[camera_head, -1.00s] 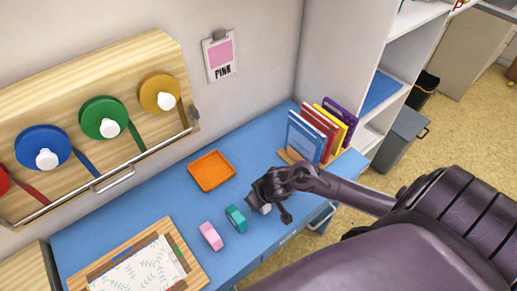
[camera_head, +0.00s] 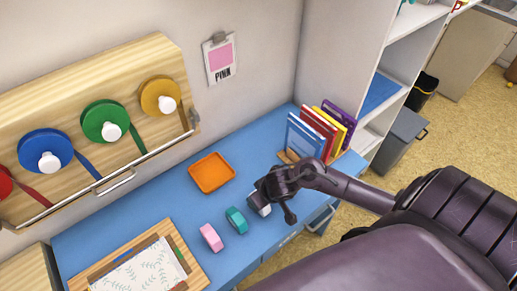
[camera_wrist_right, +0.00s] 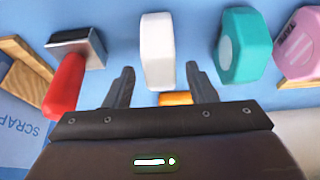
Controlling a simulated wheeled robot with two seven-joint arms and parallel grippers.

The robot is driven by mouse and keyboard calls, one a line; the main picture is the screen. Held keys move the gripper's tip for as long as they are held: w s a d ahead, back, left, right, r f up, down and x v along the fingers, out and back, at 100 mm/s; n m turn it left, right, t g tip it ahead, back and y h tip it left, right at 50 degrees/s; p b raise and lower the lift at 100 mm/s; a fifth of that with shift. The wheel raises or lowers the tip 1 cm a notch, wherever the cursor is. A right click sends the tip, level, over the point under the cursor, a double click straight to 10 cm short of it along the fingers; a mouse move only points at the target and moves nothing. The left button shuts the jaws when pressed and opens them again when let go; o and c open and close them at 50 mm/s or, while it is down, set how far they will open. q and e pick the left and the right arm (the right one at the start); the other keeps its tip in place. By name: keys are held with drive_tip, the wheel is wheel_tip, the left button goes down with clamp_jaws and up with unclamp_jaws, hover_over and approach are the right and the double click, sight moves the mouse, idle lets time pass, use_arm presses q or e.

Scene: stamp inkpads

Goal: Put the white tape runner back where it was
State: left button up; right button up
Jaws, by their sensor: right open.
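The white tape runner (camera_wrist_right: 157,52) lies on the blue desk, just ahead of the gap between my right fingers in the right wrist view. My right gripper (camera_wrist_right: 160,78) is open and empty, with its fingers apart and not visibly touching the runner. In the head view the runner (camera_head: 265,209) shows partly below my right gripper (camera_head: 268,196), which hides the rest. A teal tape runner (camera_head: 236,220) and a pink one (camera_head: 211,237) lie to its left in a row. My left gripper is not in view.
An orange tray (camera_head: 212,187) is empty behind the row. Upright books (camera_head: 307,137) stand at the back right. A wooden board with patterned paper (camera_head: 140,275) lies front left. A red-handled metal tool (camera_wrist_right: 70,75) lies beside the white runner in the right wrist view.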

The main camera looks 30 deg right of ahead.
sight(267, 212)
drive_tip(key=p+v, duration=0.2)
drive_tip(key=v, duration=0.6)
drive_tip(key=shift+r, duration=0.2)
drive_tip(key=shift+s, duration=0.15)
